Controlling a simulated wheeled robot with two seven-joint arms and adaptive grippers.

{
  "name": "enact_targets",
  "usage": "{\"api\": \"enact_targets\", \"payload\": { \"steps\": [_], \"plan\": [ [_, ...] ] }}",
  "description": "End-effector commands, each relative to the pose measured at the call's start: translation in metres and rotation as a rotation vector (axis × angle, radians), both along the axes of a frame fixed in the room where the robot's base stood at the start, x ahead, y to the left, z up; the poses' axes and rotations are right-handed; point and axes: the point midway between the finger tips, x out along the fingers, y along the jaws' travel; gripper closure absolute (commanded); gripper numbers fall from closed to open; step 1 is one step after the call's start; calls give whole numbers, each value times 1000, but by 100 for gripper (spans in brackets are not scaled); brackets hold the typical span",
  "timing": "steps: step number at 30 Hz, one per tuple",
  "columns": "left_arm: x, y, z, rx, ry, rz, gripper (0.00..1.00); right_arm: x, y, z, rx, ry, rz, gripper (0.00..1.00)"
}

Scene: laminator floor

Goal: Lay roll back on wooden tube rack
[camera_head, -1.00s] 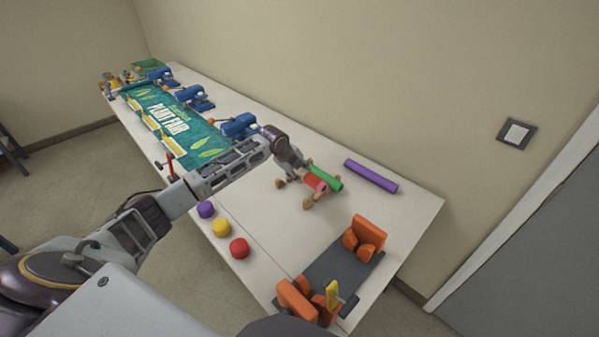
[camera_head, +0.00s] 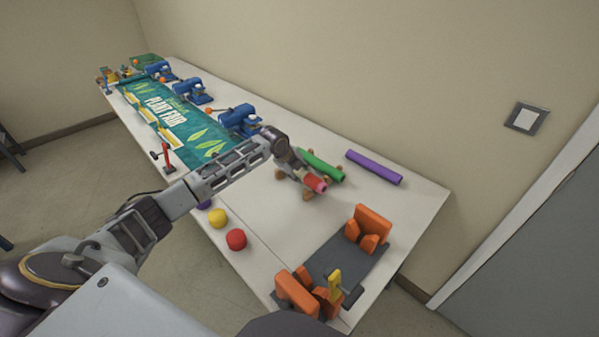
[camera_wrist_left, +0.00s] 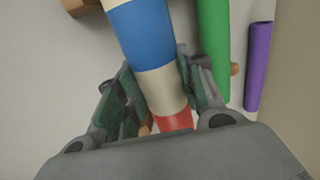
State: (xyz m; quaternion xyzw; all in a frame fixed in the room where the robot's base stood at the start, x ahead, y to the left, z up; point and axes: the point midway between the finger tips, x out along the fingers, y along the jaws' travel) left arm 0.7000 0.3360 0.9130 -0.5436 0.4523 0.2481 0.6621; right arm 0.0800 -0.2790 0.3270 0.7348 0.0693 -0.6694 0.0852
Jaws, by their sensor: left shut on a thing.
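My left gripper (camera_head: 300,174) is shut on a striped roll, whose red end (camera_head: 317,184) sticks out past the fingers. In the left wrist view the roll (camera_wrist_left: 150,40) shows blue, cream and red bands between the fingers (camera_wrist_left: 160,98). The wooden tube rack (camera_head: 308,195) is partly hidden under the gripper and roll; a peg (camera_head: 279,174) shows to the left. I cannot tell whether the held roll touches the rack. A green roll (camera_head: 322,166) lies just behind the held roll, seemingly on the rack. My right gripper is not in view.
A purple roll (camera_head: 374,167) lies behind, near the wall. A grey plate with orange blocks (camera_head: 368,228) stands at the front right. A yellow ball (camera_head: 217,218) and red ball (camera_head: 236,239) lie along the front edge. Blue devices (camera_head: 239,120) and a green banner (camera_head: 175,120) are farther left.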

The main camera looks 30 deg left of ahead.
Motion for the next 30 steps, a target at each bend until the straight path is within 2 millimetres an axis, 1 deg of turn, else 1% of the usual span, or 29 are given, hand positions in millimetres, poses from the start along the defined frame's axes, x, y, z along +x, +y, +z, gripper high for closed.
{"api": "enact_targets", "payload": {
  "steps": [3, 9, 22, 23, 28, 30],
  "plan": [
    [1, 0, -6, -1, -2, 0, 91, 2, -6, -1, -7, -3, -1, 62],
    [1, 0, -14, -1, -2, 0, 91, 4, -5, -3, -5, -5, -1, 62],
    [1, 0, -16, -1, -2, 0, 91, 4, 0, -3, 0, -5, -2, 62],
    [1, 0, -16, -1, -2, 0, 60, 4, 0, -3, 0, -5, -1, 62],
    [1, 0, -16, -1, -2, 0, 38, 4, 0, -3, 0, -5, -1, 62],
    [1, 0, -16, -1, -2, 0, 37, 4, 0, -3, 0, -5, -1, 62]
  ]
}}
